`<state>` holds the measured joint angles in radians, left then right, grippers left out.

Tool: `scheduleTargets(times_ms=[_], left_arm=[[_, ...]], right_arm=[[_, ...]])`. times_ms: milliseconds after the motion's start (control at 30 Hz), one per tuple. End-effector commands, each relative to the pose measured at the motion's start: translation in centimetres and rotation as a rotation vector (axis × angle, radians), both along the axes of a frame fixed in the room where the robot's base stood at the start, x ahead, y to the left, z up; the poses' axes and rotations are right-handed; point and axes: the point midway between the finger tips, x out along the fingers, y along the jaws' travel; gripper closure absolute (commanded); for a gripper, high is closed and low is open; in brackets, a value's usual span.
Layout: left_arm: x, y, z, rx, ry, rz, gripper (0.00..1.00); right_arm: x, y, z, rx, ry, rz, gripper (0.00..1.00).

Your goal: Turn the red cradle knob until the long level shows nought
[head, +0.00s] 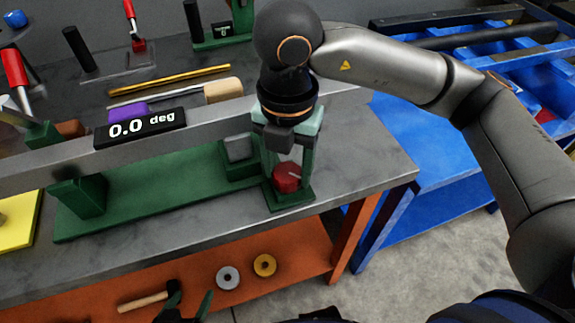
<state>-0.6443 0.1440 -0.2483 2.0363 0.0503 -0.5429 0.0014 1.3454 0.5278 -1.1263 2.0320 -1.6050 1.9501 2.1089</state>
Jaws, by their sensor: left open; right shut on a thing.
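The long level is the black display (140,128) on the long grey beam (215,118), and it reads 0.0 deg. The beam lies across the green cradle (150,190) on the bench. The red cradle knob (287,177) sits low at the cradle's right end. My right gripper (288,170) comes down over this end and is shut on the red knob. The wrist and green parts hide some of the contact. My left gripper (188,302) is at the bottom edge, open and empty, in front of the bench and only partly in view.
The grey bench (360,185) has a yellow plate (18,222) at the left. Behind the beam lie a brass rod (170,79), a wooden-handled tool (222,90) and a red-handled clamp (135,30). The orange lower shelf (300,255) holds a hammer (145,301) and two rings.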

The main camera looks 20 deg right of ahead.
Motion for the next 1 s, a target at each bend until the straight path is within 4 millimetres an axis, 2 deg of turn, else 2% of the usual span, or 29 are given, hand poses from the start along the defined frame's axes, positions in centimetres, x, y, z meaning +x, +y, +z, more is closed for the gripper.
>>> scheduleTargets(times_ms=[567,600,833,1000], left_arm=[[0.13,0.08,-0.08,0.002,-0.001,0.001,0.20],[0.13,0.08,-0.09,0.002,-0.001,0.001,0.20],[0.11,0.09,-0.16,0.002,0.000,0.001,0.20],[0.11,0.09,-0.18,0.002,0.000,0.001,0.20]], right_arm=[[0.01,-0.01,0.00,0.000,0.000,-0.034,0.96],[0.02,-0.01,0.00,0.000,0.000,-0.033,0.39],[0.01,-0.01,0.00,0.000,0.000,-0.033,0.13],[0.01,-0.01,0.00,0.000,0.000,-0.033,0.11]])
